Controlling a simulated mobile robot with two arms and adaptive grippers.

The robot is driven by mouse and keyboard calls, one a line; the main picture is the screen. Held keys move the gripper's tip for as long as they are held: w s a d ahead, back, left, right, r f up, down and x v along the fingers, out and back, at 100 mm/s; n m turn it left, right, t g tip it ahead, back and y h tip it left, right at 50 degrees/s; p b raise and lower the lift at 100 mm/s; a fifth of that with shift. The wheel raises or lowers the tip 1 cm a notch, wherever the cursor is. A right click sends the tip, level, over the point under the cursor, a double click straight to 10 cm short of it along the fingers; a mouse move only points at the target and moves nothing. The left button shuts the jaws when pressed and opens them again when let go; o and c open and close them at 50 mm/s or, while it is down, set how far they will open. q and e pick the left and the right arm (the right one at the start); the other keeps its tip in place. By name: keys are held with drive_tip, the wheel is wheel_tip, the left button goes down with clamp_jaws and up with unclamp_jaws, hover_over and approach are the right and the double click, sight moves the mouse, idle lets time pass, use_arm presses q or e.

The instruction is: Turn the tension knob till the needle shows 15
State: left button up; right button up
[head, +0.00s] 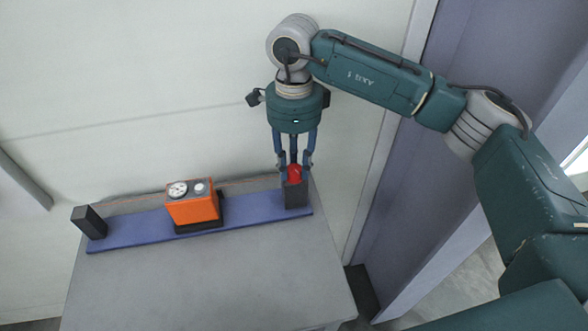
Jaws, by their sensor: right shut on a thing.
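The tension knob (294,172) is red and sits on top of a dark block at the right end of a blue board. My right gripper (294,168) points down from above and is shut on the red knob, with its fingers on either side. A gauge with a round white dial (178,189) is on the top of an orange box left of the knob. The dial is too small for me to read the needle. My left gripper is not in view.
The blue board (140,228) lies along the back of a grey table (210,275). A second dark block (89,222) stands at its left end. A pale wall is close behind. The table's front is clear.

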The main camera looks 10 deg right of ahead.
sight(294, 166)
idle(0.3)
drive_tip(key=o, duration=1.1)
drive_tip(key=shift+o, duration=0.2)
drive_tip(key=shift+r, duration=0.15)
wheel_tip(294, 166, up, 12)
drive_tip(key=shift+w, duration=0.3)
